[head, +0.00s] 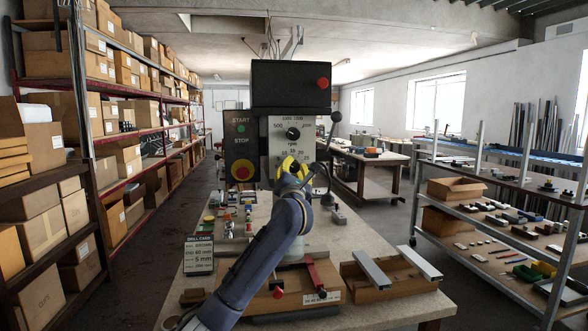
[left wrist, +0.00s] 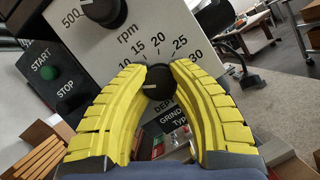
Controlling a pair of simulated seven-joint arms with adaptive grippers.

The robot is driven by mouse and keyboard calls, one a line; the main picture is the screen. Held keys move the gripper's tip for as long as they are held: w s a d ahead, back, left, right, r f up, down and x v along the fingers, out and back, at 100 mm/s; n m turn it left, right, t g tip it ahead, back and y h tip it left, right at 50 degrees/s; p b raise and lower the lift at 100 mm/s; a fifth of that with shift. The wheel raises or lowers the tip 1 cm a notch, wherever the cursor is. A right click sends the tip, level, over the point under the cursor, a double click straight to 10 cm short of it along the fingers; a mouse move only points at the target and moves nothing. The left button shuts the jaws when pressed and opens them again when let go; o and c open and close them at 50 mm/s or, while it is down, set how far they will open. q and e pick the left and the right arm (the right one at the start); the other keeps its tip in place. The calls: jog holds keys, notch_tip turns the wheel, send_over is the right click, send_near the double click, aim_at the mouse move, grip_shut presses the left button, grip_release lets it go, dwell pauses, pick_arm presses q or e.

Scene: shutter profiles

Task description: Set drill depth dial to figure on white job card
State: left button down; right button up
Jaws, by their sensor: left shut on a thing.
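The drill depth dial (left wrist: 158,83) is a black knob with a light pointer mark in the left wrist view. A scale with 10, 15, 20, 25 and 30 runs above it. My left gripper (head: 291,164) has yellow fingers and is shut on this knob, one finger on each side; it also shows in the left wrist view (left wrist: 157,72). In the head view the fingers hide the knob, and the figure it points to is unclear. A card (head: 199,254) headed DRILL CARD stands at the bench's left; its small lines seem to include 60 mm and 5 mm.
An rpm knob (head: 293,133) sits above the depth dial. A green START button (head: 241,129) and a red and yellow STOP button (head: 242,172) are on the left panel.

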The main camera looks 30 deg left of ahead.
pick_arm(q)
jog(key=c, duration=1)
grip_release()
jog(key=shift+o, duration=0.2)
jog(key=v, duration=1.2)
jog(key=shift+f, duration=0.1)
